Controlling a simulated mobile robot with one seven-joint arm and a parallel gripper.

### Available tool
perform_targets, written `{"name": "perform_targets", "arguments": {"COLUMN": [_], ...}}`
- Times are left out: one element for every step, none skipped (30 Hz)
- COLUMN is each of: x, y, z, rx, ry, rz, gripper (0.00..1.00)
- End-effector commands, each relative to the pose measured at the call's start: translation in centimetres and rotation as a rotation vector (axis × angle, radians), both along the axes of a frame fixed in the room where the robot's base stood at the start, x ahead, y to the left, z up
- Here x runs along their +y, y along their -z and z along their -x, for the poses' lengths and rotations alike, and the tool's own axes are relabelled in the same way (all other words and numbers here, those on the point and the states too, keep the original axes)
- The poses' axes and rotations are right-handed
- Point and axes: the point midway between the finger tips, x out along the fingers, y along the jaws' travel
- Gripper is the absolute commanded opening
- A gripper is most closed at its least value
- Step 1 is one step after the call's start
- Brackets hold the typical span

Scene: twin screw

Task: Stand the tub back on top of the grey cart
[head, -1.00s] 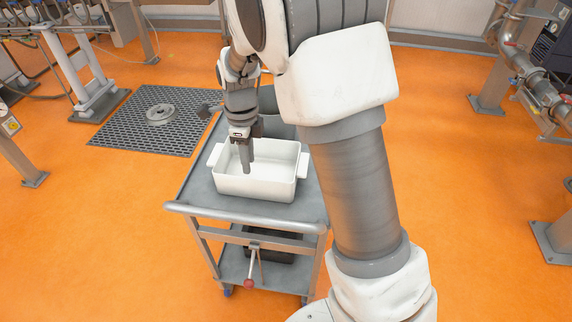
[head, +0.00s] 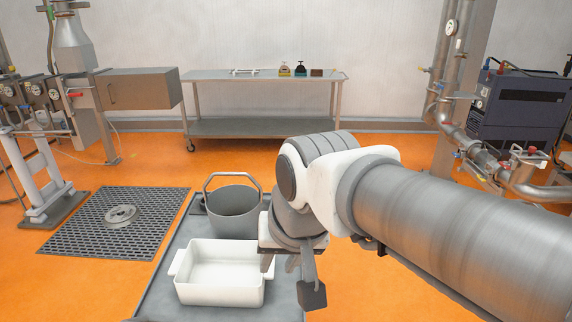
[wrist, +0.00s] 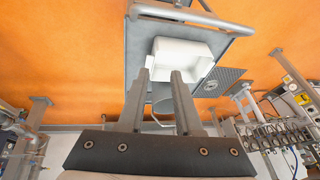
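The white tub (head: 222,272) stands upright and looks empty on top of the grey cart (head: 165,270) in the head view. It also shows in the wrist view (wrist: 185,55), past my fingertips, with the cart top (wrist: 140,45) under it. My gripper (head: 293,267) is at the tub's right side in the head view, clear of its inside, partly hidden by my own arm. In the wrist view the two fingers of my gripper (wrist: 160,75) are apart with nothing held between them. My arm hides part of the cart's right side.
A grey bucket (head: 235,212) with a raised handle stands on the cart behind the tub. A floor grate (head: 110,225) lies to the left. A long metal table (head: 260,127) stands at the back wall, and pipework (head: 455,110) at the right.

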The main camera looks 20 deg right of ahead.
Motion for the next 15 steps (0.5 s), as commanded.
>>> {"name": "perform_targets", "arguments": {"x": [-0.3,-0.4,-0.6,-0.7,-0.8,-0.9,-0.9,-0.9,-1.0,-1.0,-1.0,-1.0,-1.0,-1.0,-1.0], "y": [-0.1,-0.1,-0.1,-0.1,-0.1,0.0,0.0,0.0,0.0,0.1,0.1,0.1,0.1,0.1,0.1], "z": [1.0,1.5,2.1,2.4,2.7,3.0,3.2,3.4,3.5,3.5,3.6,3.6,3.6,3.6,3.5], "rx": [-0.026,-0.036,-0.048,-0.055,-0.061,-0.068,-0.071,-0.074,-0.076,-0.077,-0.077,-0.077,-0.077,-0.076,-0.076], "ry": [-0.056,-0.091,-0.131,-0.158,-0.181,-0.206,-0.22,-0.231,-0.242,-0.246,-0.25,-0.251,-0.251,-0.252,-0.251], "rz": [0.035,0.057,0.083,0.101,0.116,0.132,0.142,0.15,0.156,0.159,0.161,0.162,0.162,0.162,0.161], "gripper": [0.34,0.34,0.34,0.34,0.34,0.34,0.34,0.34,0.34,0.34,0.34,0.34,0.34,0.34,0.34]}}
